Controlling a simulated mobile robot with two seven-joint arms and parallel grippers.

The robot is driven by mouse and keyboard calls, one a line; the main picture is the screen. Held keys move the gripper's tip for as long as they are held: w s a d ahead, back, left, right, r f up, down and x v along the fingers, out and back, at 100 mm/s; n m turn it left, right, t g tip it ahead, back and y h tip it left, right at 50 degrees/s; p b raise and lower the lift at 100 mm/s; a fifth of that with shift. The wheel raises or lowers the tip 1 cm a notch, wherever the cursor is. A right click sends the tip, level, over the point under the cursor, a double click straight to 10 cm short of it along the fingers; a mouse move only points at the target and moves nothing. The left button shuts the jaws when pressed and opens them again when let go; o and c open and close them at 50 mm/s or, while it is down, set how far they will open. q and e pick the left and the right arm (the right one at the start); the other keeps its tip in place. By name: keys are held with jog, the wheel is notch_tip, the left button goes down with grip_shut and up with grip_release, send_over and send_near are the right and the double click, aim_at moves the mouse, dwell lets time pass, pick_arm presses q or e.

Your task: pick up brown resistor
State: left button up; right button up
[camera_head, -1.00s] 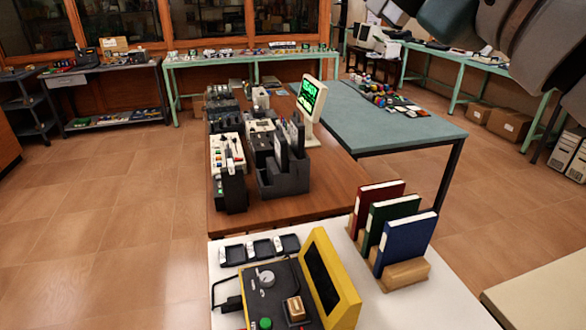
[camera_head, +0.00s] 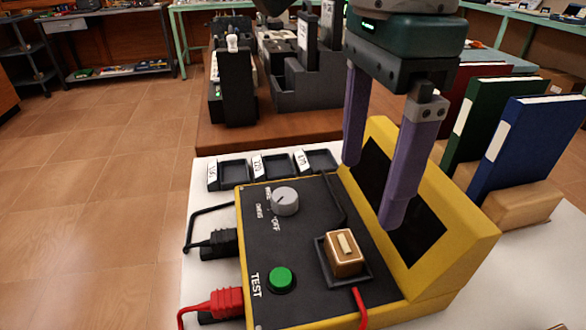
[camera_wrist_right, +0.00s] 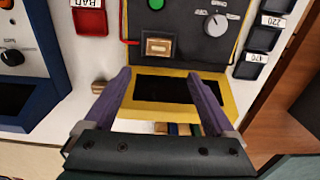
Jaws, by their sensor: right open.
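The brown resistor (camera_head: 344,262) is a small brown block with a pale strip on top. It sits in a small black square tray on the dark panel of the yellow-cased tester (camera_head: 480,240). In the right wrist view the resistor (camera_wrist_right: 158,47) lies beyond the fingertips. My right gripper (camera_head: 372,193) is open, with two purple fingers and nothing between them. It hangs above the tester, in front of its slanted dark screen, up and to the right of the resistor. In the right wrist view my gripper (camera_wrist_right: 160,73) has its fingers spread across the screen. My left gripper is not in view.
The panel has a grey dial (camera_head: 284,201) and a green button (camera_head: 281,279). Labelled black trays (camera_head: 233,171) stand behind it. Red and black plugs are on its left. Green and blue binders (camera_head: 530,145) stand on the right. A wooden table with dark equipment lies behind.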

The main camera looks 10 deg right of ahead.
aim_at(349, 244)
jog(key=f, duration=0.2)
jog(key=shift+s+f, duration=0.2)
jog(key=shift+f, duration=0.15)
jog(key=f, duration=0.6)
jog(key=shift+a, duration=0.4)
jog(key=shift+r, duration=0.1)
jog(key=shift+c, duration=0.2)
grip_shut()
